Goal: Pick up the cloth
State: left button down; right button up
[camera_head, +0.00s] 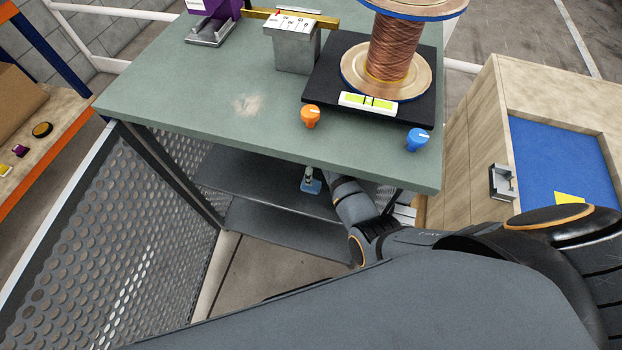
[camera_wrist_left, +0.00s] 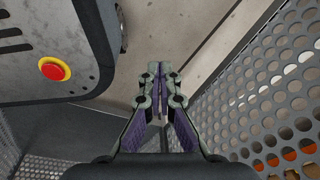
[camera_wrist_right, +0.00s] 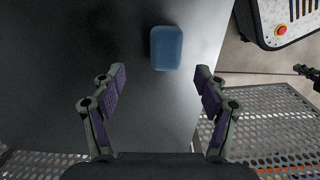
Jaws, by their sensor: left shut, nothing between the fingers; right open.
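A small blue pad with rounded corners, the only cloth-like thing in view, lies on a dark shelf under the workbench; I take it as the cloth (camera_wrist_right: 166,47). In the head view the cloth (camera_head: 312,187) shows partly below the bench's front edge. My right gripper (camera_wrist_right: 160,76) is open and empty, its fingers pointing toward the cloth, which lies just ahead between the lines of the fingers. The head view shows my right arm reaching under the bench. My left gripper (camera_wrist_left: 158,78) is shut and empty over the floor, away from the cloth; it is out of the head view.
The green workbench (camera_head: 200,100) overhangs the dark shelf (camera_head: 262,183). On it stand a copper wire spool (camera_head: 395,50), an orange knob (camera_head: 310,116) and a blue knob (camera_head: 417,139). A perforated panel (camera_head: 110,240) closes the left side. A wooden cabinet (camera_head: 480,130) stands right.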

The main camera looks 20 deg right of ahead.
jog(key=shift+s+a+f, duration=0.1)
jog(key=shift+s+f, duration=0.15)
jog(key=shift+f, duration=0.65)
jog(key=shift+w+f, duration=0.1)
jog(key=shift+f, duration=0.15)
jog(key=f, duration=0.1)
jog(key=f+b, duration=0.1)
jog(key=f, duration=0.2)
jog(key=shift+s+a+f+b, duration=0.2)
jog(key=shift+a+f+b, duration=0.1)
jog(key=shift+f, duration=0.2)
jog(key=shift+c, duration=2.6)
pick_arm(q)
jog(key=shift+s+a+f, duration=0.1)
jog(key=shift+s+f, duration=0.8)
jog(key=shift+s, duration=0.2)
pick_arm(e)
jog(key=c, duration=0.7)
